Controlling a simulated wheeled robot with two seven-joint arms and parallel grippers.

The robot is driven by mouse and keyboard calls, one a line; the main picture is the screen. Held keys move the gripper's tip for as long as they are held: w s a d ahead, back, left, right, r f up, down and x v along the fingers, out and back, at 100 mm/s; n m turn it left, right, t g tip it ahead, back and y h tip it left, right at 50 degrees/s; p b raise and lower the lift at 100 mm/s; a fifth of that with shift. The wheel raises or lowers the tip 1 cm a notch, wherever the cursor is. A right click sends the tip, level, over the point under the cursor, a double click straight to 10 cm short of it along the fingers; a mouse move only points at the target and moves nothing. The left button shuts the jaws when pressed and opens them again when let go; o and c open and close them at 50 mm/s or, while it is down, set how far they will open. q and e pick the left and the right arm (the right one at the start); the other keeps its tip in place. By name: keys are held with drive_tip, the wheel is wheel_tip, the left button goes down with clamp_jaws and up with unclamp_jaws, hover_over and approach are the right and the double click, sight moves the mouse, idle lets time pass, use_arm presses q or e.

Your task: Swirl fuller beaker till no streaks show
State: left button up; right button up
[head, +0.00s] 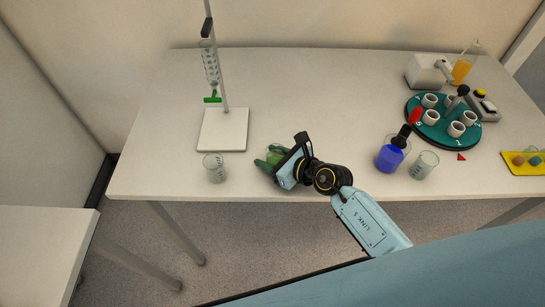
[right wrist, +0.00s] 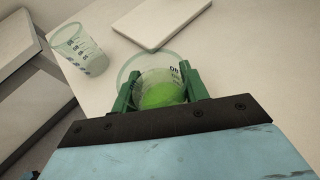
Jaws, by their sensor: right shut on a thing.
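My right gripper (head: 268,163) is over the front middle of the white table. In the right wrist view its green fingers (right wrist: 160,93) are shut on a clear beaker (right wrist: 146,60), one on each side. The beaker holds bright green liquid (right wrist: 163,95). In the head view the held beaker is mostly hidden by the gripper, with a little green showing. I cannot tell whether streaks show in the liquid. My left gripper is not in view.
A burette stand (head: 222,130) rises behind the left beaker. To the right are a blue flask (head: 389,157), a clear beaker (head: 424,165), a teal carousel (head: 442,137) with white cups, and a yellow tray (head: 523,170). The table's back middle is clear.

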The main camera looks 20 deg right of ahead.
wheel_tip(320, 180, up, 9)
drive_tip(key=p, duration=0.2)
drive_tip(key=shift+p, duration=0.3)
wheel_tip(320, 180, up, 6)
drive_tip(key=p, duration=0.5)
drive_tip(key=shift+f, duration=0.1)
